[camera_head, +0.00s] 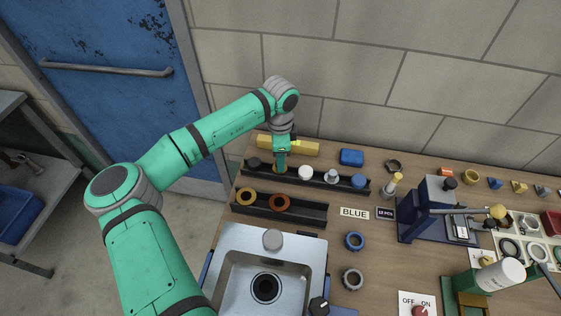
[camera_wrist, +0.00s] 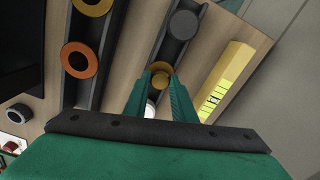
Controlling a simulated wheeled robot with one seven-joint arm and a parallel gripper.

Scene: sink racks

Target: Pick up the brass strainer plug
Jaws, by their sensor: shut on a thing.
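The brass strainer plug (camera_wrist: 160,70) shows as a round gold-brown top between my fingertips in the wrist view. My gripper (camera_wrist: 160,82) is shut on it, with one green finger on each side. In the head view, my gripper (camera_head: 281,168) points down at the far dark rack (camera_head: 318,183), between a dark plug (camera_head: 254,162) and a white plug (camera_head: 305,172). The plug is mostly hidden there by the fingers. I cannot tell whether it rests in the rack or hangs just above it.
A grey plug (camera_head: 331,176) and a blue plug (camera_head: 358,181) stand farther right in that rack. The near rack (camera_head: 308,213) holds a yellow ring (camera_head: 247,197) and an orange ring (camera_head: 280,203). A yellow level (camera_head: 300,147) lies behind. A steel sink (camera_head: 238,240) is in front.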

